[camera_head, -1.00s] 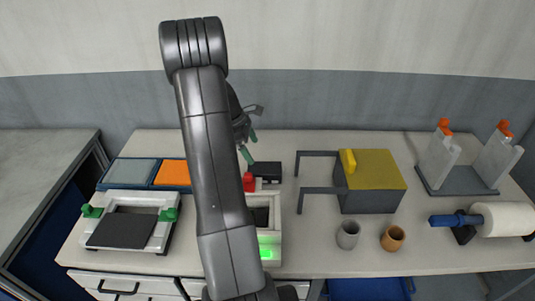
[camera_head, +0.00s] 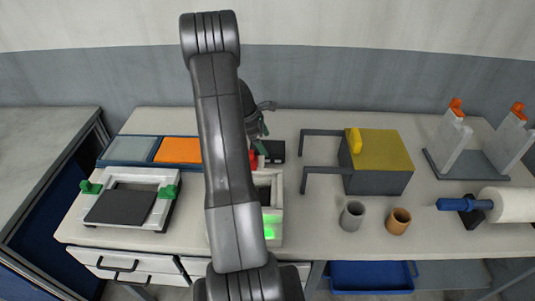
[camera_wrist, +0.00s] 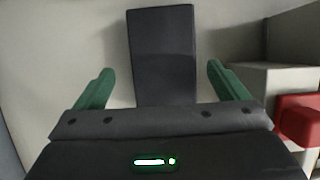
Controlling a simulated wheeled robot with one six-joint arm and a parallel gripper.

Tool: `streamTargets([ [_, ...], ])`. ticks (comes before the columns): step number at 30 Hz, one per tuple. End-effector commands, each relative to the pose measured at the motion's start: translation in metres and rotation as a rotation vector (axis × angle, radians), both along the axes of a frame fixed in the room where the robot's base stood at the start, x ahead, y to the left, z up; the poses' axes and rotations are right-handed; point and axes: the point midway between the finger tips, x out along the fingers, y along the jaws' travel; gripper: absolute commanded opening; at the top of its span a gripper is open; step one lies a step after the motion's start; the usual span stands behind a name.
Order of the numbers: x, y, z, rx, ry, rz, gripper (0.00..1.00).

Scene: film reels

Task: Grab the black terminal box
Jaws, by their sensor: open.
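The black terminal box (camera_head: 271,151) lies on the table behind the white machine, partly hidden by my arm and the red part in the head view. In the wrist view the box (camera_wrist: 162,55) is a long dark block lying lengthwise between my green fingers, its near end cut off by the gripper body. My gripper (camera_head: 264,127) is open and empty, above and beside the box in the head view. In the wrist view the fingers (camera_wrist: 160,82) stand apart on both sides of the box, with a gap to each side.
A red part (camera_wrist: 300,118) and a grey block edge the right of the wrist view. A white machine with a green light (camera_head: 270,232) stands in front of the box. A grey-yellow block with dark bars (camera_head: 380,155) is to the right, an orange panel (camera_head: 178,150) to the left.

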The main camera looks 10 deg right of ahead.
Motion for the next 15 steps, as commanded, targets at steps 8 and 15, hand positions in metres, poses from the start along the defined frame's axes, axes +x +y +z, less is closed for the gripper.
streamTargets([
  [8, -0.007, -0.011, -0.039, 0.0, 0.001, -0.003, 0.94],
  [15, -0.007, -0.013, -0.04, 0.0, 0.001, 0.0, 0.94],
])
